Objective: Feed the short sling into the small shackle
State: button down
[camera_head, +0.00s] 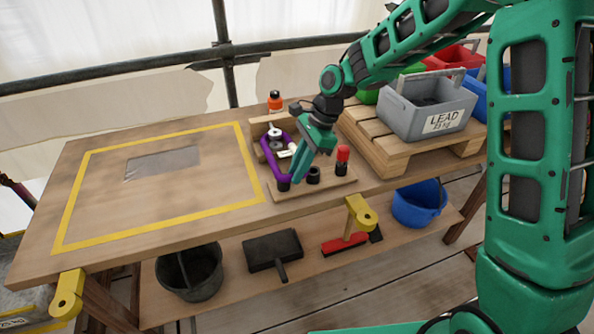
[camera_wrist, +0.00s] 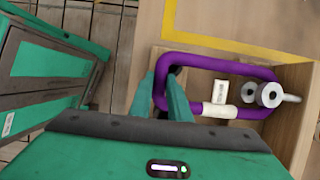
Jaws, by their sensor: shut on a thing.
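The short sling is a purple closed loop (camera_wrist: 210,62) with a white tag (camera_wrist: 220,92) and a cream sleeve (camera_wrist: 219,110). It also shows in the head view (camera_head: 266,153). My gripper (camera_wrist: 161,92) is shut on its near end; in the head view my gripper (camera_head: 296,176) is low over the bench front. The far end lies at grey round metal parts (camera_wrist: 267,94), seemingly the small shackle, in an open wooden box. These parts also show in the head view (camera_head: 275,132). I cannot tell whether the sling passes through them.
A wooden strip (camera_head: 318,185) with black cups and a red-topped peg (camera_head: 343,155) lies close by my gripper. An orange bottle (camera_head: 275,101) stands behind the box. A grey lead crate (camera_head: 428,108) sits on a pallet at right. The yellow-taped bench area (camera_head: 180,205) is mostly clear.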

jog(key=c, duration=1.6)
grip_release()
jog(key=v, duration=1)
jog(key=shift+w+d+r, duration=0.1)
jog(key=shift+d+r, duration=0.05)
jog(key=shift+r, duration=0.25)
